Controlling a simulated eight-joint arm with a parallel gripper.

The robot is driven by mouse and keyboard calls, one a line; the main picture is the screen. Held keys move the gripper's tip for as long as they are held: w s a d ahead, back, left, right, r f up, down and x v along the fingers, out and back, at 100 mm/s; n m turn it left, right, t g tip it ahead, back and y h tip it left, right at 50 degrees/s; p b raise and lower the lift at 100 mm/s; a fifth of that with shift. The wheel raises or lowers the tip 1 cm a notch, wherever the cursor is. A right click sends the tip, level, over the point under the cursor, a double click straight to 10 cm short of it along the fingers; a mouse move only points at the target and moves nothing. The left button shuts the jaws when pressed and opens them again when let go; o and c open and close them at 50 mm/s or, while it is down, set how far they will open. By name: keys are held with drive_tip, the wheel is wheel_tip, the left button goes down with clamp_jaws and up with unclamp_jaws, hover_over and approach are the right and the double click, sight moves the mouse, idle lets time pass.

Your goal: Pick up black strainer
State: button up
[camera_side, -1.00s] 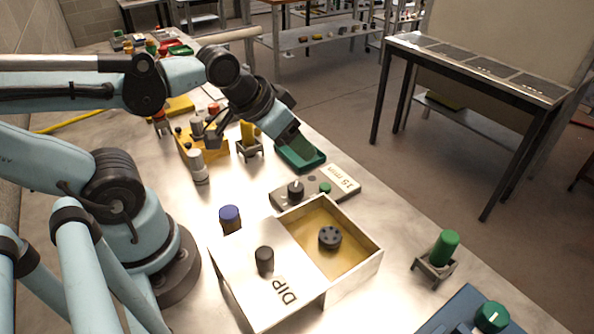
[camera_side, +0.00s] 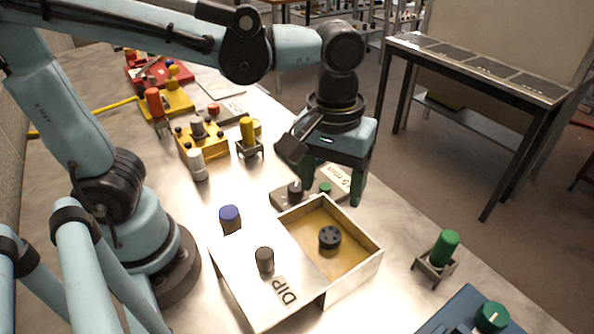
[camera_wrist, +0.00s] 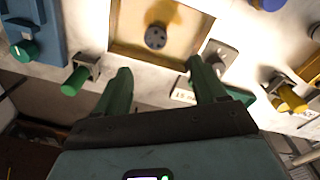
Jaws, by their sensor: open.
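The black strainer (camera_side: 330,237) looks like a small round dark disc with holes. It lies on the yellowish floor of the open part of the box marked DIP (camera_side: 352,282). The strainer also shows in the wrist view (camera_wrist: 156,36), near the top centre, beyond my fingertips. My gripper (camera_side: 331,188) points down with its green fingers apart and nothing between them. It is above the far side of the box, apart from the strainer. In the wrist view my gripper (camera_wrist: 160,68) shows both fingers spread.
The box's white lid (camera_side: 245,270) carries a black knob (camera_side: 264,260). A blue-capped cylinder (camera_side: 230,218) stands left, a green cylinder in a stand (camera_side: 442,250) right.

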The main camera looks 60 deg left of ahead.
sight(330, 235)
drive_tip(key=shift+s+d+f, duration=0.1)
drive_tip(key=shift+d+f, duration=0.1)
drive_tip(key=shift+f, duration=1.55)
drive_tip(key=shift+s+d+f, duration=0.1)
drive_tip(key=shift+d+f, duration=0.1)
drive_tip(key=shift+f, duration=1.55)
drive_tip(key=shift+d+f, duration=0.2)
drive_tip(key=shift+f, duration=2.35)
drive_tip(key=shift+c, duration=0.3)
drive_tip(key=c, duration=1.2)
drive_tip(key=shift+r, duration=0.15)
